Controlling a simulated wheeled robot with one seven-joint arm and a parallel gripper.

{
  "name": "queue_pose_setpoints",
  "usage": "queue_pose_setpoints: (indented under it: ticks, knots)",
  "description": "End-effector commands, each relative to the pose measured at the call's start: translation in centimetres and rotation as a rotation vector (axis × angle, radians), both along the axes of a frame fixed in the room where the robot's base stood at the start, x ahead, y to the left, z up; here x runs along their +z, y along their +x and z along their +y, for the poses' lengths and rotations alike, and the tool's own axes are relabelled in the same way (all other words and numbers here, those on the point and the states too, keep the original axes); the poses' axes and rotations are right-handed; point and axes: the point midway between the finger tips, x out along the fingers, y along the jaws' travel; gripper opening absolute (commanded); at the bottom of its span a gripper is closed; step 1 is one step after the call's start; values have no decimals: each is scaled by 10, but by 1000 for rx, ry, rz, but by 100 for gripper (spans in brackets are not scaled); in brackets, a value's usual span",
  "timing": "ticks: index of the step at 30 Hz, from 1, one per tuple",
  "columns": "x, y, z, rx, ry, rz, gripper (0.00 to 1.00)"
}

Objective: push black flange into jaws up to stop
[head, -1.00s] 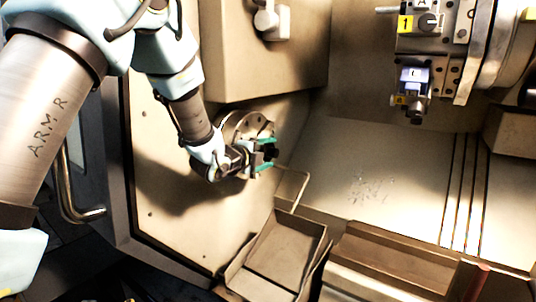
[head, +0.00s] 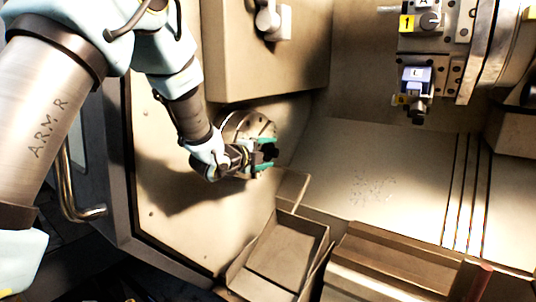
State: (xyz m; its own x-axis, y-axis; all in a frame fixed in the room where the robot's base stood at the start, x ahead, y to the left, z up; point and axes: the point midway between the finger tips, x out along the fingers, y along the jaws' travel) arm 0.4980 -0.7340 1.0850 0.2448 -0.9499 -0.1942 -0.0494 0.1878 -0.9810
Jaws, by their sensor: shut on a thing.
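The black flange (head: 270,152) is a small dark piece between the green fingertips of my gripper (head: 266,153). My gripper is shut on it, in front of the round metal chuck (head: 236,126) on the machine's left wall. The chuck's jaws are mostly hidden behind my gripper and wrist. I cannot tell whether the flange touches the jaws or the stop.
An open tray (head: 282,262) stands below the chuck, with a long trough (head: 392,262) to its right. The tool turret (head: 436,45) is at the upper right, well apart from my gripper.

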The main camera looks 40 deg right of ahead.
Motion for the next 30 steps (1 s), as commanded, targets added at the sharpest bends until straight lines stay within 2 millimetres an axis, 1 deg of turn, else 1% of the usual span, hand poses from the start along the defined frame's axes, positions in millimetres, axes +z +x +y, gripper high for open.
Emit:
queue_pose_setpoints:
  ticks: [1,21,22,28,30]
  knots:
    - [3,3,1,6,-5,-2,0]
    - [-1,5,2,11,-2,-2,0]
    - [-1,5,2,11,-2,-2,78]
    - [-2,4,2,8,-1,-1,100]
    - [-2,3,1,7,-1,-2,100]
